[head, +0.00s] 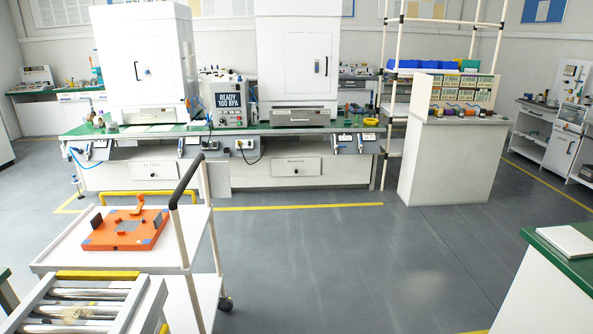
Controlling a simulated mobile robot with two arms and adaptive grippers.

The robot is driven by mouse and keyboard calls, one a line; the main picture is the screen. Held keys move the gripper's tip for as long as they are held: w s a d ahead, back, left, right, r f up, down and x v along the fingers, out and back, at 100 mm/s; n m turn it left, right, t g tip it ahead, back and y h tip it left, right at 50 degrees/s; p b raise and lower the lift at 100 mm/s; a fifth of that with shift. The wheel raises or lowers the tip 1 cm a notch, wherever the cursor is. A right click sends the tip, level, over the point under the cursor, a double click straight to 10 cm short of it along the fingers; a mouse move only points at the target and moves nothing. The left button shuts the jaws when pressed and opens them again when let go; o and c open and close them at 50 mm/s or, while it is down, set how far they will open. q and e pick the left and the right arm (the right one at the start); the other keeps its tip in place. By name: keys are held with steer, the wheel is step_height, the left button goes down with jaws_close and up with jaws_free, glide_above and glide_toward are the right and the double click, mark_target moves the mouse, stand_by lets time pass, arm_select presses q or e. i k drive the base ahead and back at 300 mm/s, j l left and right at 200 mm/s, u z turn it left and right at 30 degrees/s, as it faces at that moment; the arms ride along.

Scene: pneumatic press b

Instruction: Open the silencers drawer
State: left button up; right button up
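Two white drawer fronts, each with a small dark knob, are set below the green-topped workbench (220,131). The left drawer (165,170) sits under the left white press cabinet. The right drawer (310,172) sits under the right one. Both look closed. Each has a small label above its knob, too small to read with certainty, so I cannot tell for sure which is the silencers drawer. Neither of my grippers is in view.
A white trolley (60,257) with an orange fixture (125,232) and a dark handle stands at the front left, beside a roller conveyor (70,312). A white cabinet (448,165) stands right of the bench. A green-topped counter (570,250) is front right. The middle floor is clear.

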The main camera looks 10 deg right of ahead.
mark_target(301, 166)
steer(key=i+l+z, duration=0.3)
steer(key=i, duration=0.2)
steer(key=i+l+z, duration=0.1)
steer(key=i+z, duration=0.15)
steer(key=i, duration=0.85)
steer(key=i+l+u, duration=0.1)
steer(key=i, duration=0.6)
steer(key=i+l, duration=0.15)
steer(key=i, duration=0.5)
steer(key=i+u, duration=0.2)
steer(key=i, duration=0.45)
steer(key=i+u, duration=0.2)
steer(key=i, duration=0.45)
steer(key=i+l+u, duration=0.25)
steer(key=i, duration=0.4)
steer(key=i+j, duration=0.05)
steer(key=j, duration=0.05)
